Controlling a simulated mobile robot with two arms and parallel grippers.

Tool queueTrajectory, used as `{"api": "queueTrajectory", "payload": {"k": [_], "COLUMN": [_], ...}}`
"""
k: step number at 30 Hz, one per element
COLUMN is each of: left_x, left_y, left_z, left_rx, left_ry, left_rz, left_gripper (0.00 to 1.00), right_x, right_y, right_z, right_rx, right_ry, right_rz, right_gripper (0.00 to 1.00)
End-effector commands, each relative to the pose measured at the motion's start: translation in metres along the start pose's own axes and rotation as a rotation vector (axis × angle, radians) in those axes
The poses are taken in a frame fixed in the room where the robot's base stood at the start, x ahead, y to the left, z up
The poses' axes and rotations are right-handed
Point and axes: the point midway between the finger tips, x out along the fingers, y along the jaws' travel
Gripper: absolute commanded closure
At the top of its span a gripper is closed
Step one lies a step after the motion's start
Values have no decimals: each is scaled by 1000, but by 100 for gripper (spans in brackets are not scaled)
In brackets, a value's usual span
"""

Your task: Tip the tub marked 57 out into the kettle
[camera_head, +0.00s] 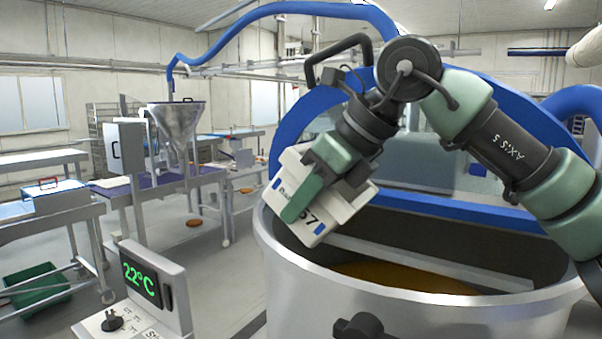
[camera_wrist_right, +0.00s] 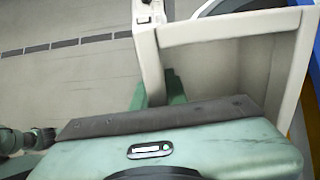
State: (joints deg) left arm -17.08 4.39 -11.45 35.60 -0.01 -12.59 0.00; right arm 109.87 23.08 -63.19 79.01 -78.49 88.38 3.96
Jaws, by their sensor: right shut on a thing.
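The white tub marked 57 (camera_head: 343,208) is held tilted over the kettle (camera_head: 400,312), a large round steel vessel at the lower right. My right gripper (camera_head: 312,190) is shut on the tub, with a green finger lying across its labelled side. In the right wrist view the tub (camera_wrist_right: 222,25) shows its rim and pale inner walls; I see no contents in the part that shows. Brown-orange stuff (camera_head: 400,277) lies inside the kettle below the tub. My left gripper is not in the head view.
The kettle's blue-edged lid (camera_head: 290,130) stands raised behind the tub. A control box (camera_head: 150,285) reading 22°C stands left of the kettle. Tables, a steel hopper (camera_head: 178,125) and a green crate (camera_head: 35,288) are further left, with open floor between.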

Motion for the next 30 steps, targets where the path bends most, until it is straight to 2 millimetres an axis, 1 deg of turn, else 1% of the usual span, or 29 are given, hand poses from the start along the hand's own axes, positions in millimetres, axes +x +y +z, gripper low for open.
{"api": "queueTrajectory", "payload": {"k": [1, 14, 17, 19, 24, 30], "left_x": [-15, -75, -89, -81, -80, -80], "left_y": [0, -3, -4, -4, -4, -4], "left_z": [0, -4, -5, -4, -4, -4], "left_rx": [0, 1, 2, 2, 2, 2], "left_ry": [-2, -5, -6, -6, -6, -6], "left_rz": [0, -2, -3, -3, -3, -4], "left_gripper": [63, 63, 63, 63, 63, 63], "right_x": [-6, -15, -20, -19, -31, -42], "right_y": [0, 0, 1, 1, 1, 0], "right_z": [6, 9, 11, 8, 8, 9], "right_rx": [-1, 0, -2, -1, 0, 1], "right_ry": [23, 213, 314, 381, 531, 656], "right_rz": [0, 0, 0, -2, -2, -6], "right_gripper": [100, 100, 100, 100, 100, 100]}}
